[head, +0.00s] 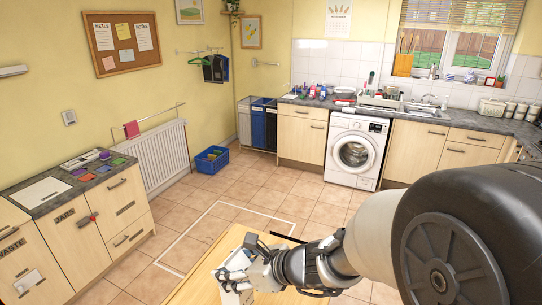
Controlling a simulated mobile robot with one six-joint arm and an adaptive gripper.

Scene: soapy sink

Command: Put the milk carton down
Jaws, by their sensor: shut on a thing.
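My gripper (228,277) is at the bottom middle of the head view, low over a light wooden table top (200,287). It is shut on a mostly white carton (236,298), which I take to be the milk carton. Only a small part of the carton shows below the fingers, and the picture's lower edge cuts it off. I cannot tell whether its base touches the table. My arm reaches in from the right and hides part of the table.
A counter with coloured items (48,194) stands at left. A blue crate (211,159) is on the floor by the radiator (160,157). The washing machine (355,152) and sink counter are at the back. The tiled floor between is mostly clear.

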